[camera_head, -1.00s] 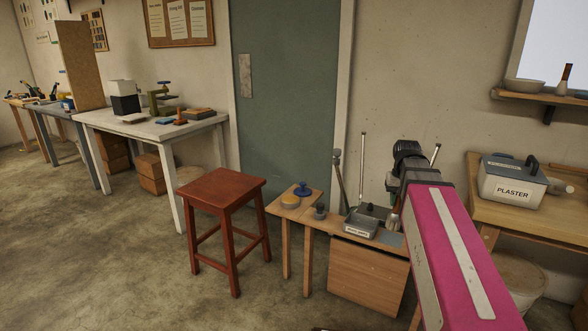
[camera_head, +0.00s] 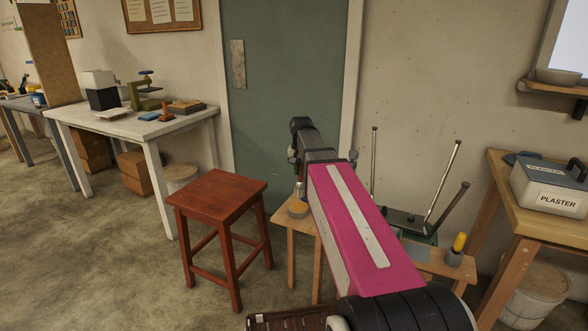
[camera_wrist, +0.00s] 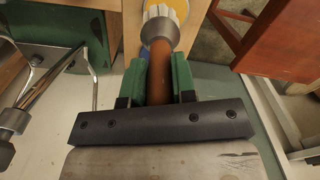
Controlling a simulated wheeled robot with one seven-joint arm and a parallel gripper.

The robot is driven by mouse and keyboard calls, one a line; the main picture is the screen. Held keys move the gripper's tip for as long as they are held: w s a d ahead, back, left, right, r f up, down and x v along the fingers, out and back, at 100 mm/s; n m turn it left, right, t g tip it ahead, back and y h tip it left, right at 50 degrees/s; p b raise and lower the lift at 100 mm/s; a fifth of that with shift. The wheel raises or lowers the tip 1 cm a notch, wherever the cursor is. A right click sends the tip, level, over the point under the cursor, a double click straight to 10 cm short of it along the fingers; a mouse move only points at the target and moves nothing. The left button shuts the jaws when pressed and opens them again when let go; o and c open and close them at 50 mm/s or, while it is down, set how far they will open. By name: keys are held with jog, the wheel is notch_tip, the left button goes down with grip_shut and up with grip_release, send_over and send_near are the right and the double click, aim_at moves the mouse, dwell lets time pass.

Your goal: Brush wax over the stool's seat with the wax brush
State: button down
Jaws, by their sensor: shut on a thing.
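The stool (camera_head: 217,196) stands upright left of my arm in the head view, its square red-brown seat bare. Part of its red wood (camera_wrist: 290,45) shows at the upper right of the wrist view. My gripper (camera_wrist: 160,85) is shut on the wax brush (camera_wrist: 160,55), holding its brown handle between green fingers. The brush's pale metal collar (camera_wrist: 160,27) points away from the fingers, over or beside a yellow disc-like thing (camera_wrist: 181,8). In the head view my arm covers most of the brush and of the small table (camera_head: 282,215).
A white workbench (camera_head: 130,124) with tools stands at the left. A bench with a plaster box (camera_head: 557,187) stands at the right. Upright metal rods (camera_head: 443,180) and a yellow-handled tool (camera_head: 459,243) are right of my arm. Open floor lies left of the stool.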

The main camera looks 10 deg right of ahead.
aim_at(299, 184)
jog(key=shift+w+a+f+m, duration=0.1)
jog(key=shift+w+f+m, duration=0.05)
jog(key=shift+w, duration=0.4)
jog(key=shift+w+a+f+m, duration=0.1)
jog(key=shift+w+m, duration=0.05)
jog(key=shift+w, duration=0.35)
jog(key=shift+f, duration=3.05)
jog(key=shift+s+f, duration=0.1)
jog(key=shift+f, duration=0.45)
jog(key=shift+r, duration=0.1)
jog(key=shift+r, duration=3.45)
jog(key=s+r+n, duration=0.2)
jog(key=s+n, duration=0.1)
jog(key=s, duration=0.7)
jog(key=shift+s+r+n, duration=0.3)
jog(key=shift+s, duration=0.1)
jog(key=shift+d, duration=0.1)
